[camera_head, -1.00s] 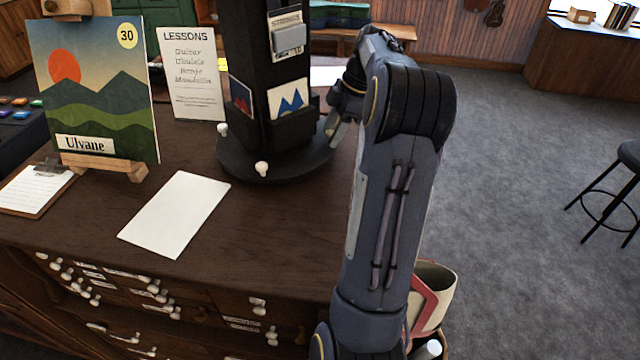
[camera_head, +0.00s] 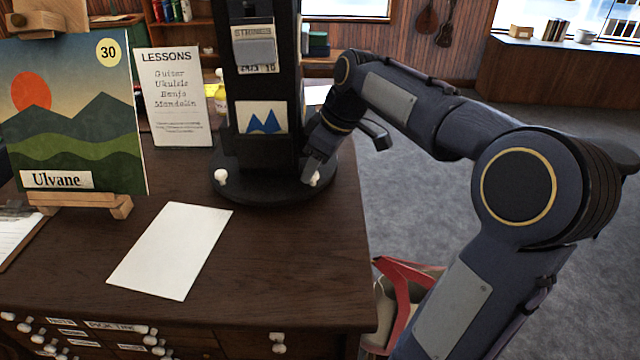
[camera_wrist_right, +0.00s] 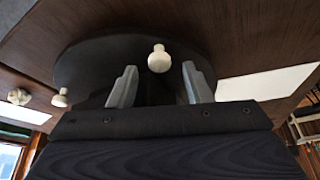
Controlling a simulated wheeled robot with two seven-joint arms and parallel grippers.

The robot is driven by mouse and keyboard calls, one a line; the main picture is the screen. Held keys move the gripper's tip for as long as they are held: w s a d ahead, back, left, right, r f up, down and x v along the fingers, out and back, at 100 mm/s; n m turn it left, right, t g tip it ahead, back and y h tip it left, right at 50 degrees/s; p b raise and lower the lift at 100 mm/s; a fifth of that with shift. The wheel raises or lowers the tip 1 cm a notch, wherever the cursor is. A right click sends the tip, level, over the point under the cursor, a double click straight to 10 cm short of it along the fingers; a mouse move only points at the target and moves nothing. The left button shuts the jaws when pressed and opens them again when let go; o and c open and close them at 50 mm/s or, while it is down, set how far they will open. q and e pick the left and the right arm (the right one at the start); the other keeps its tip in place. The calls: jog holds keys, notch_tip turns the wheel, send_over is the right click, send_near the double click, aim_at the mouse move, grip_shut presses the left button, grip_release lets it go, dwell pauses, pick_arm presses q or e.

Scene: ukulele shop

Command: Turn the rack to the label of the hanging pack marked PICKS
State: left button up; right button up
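The rack is a black square column on a round black base (camera_head: 262,190) on the wooden counter. One face is toward me, with a grey hanging pack marked STRINGS (camera_head: 255,50) and a blue mountain card (camera_head: 262,118) below it. I see no label reading PICKS. White knobs stand around the base, one at the front left (camera_head: 220,177) and one at the front right (camera_head: 314,179). My right gripper (camera_head: 311,172) is low at the base's right side, by the front-right knob. In the right wrist view its fingers (camera_wrist_right: 160,84) are apart, with a white knob (camera_wrist_right: 159,58) between them. My left gripper is out of view.
A LESSONS card (camera_head: 174,98) and a painting on an easel (camera_head: 70,110) stand left of the rack. A white sheet (camera_head: 170,250) lies in front on the counter (camera_head: 280,260). A red-framed container (camera_head: 400,285) stands on the floor to the right.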

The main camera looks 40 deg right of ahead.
jog(key=s+v, duration=0.1)
jog(key=v, duration=0.6)
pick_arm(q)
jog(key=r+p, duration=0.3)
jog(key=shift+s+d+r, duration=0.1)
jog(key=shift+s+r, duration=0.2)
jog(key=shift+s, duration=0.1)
pick_arm(e)
jog(key=s+a+f+m, duration=0.2)
jog(key=s+a+m, duration=0.1)
jog(key=s+a, duration=0.3)
jog(key=shift+s+a+t+y, duration=0.3)
jog(key=shift+a+t+y, duration=0.1)
jog(key=shift+a, duration=0.35)
